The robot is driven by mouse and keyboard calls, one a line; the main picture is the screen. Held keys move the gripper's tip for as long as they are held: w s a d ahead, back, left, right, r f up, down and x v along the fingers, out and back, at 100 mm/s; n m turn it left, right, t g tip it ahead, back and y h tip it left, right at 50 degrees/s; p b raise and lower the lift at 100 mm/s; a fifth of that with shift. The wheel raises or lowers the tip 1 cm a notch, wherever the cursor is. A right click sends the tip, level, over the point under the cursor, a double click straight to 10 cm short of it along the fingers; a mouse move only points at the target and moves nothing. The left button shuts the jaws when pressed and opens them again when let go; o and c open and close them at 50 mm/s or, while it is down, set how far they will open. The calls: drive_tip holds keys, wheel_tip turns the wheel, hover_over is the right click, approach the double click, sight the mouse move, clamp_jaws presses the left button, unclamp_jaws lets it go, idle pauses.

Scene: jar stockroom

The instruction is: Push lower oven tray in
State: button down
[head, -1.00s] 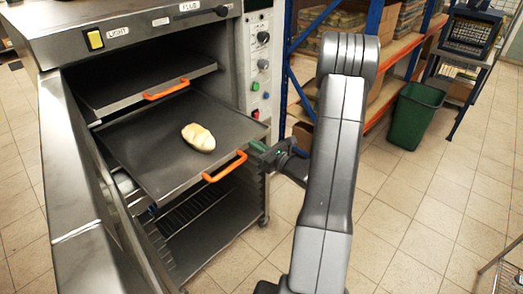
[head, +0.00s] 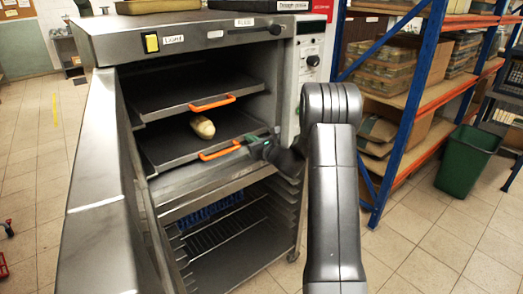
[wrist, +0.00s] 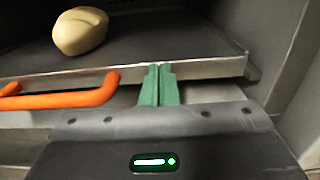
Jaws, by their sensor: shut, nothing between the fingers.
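The lower oven tray (head: 170,148) sits mostly inside the oven, with its front edge near the opening. A pale bread loaf (head: 203,127) lies on it and also shows in the wrist view (wrist: 80,30). Its orange handle (head: 220,153) is on the front edge, left of my gripper (head: 250,140). In the wrist view the green fingers of my gripper (wrist: 158,72) are shut and empty, with their tips at the tray's front edge (wrist: 210,68). They look in contact with that edge, right of the handle (wrist: 70,98).
The upper tray (head: 175,97) with its orange handle (head: 212,103) is just above. The open oven door (head: 98,190) stands at the left. Below is a rack compartment (head: 225,235). A shelf with blue posts (head: 408,120) and a green bin (head: 472,160) stand at the right.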

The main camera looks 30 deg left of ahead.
drive_tip(key=shift+x, duration=0.95)
drive_tip(key=shift+w+a+r, duration=0.1)
drive_tip(key=shift+a+r, duration=0.05)
drive_tip(key=shift+r, duration=0.05)
drive_tip(key=shift+r, duration=0.15)
